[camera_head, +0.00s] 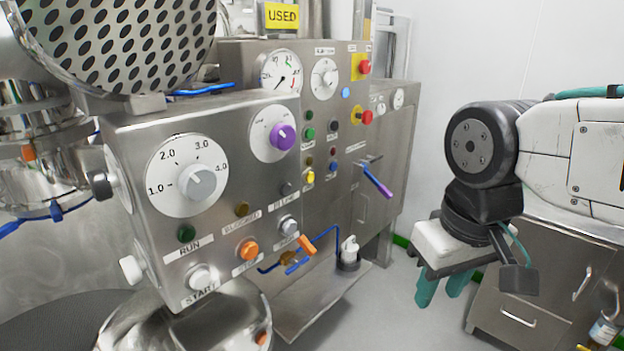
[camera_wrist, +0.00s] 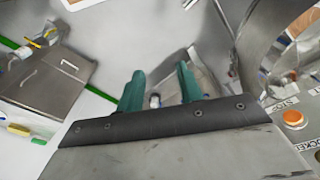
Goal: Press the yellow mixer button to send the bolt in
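My gripper (camera_head: 441,287) hangs to the right of the panels, pointing down, well apart from the button. Its two teal fingers also show in the wrist view (camera_wrist: 161,70), spread apart with nothing held between them. I cannot make out a bolt in either view.
The near control box (camera_head: 130,140) has a large dial, several buttons and a projecting orange lever. A purple-handled lever (camera_head: 377,181) sticks out from the rear panel. A steel cabinet (camera_head: 545,310) stands behind my gripper. Open floor lies between panels and cabinet.

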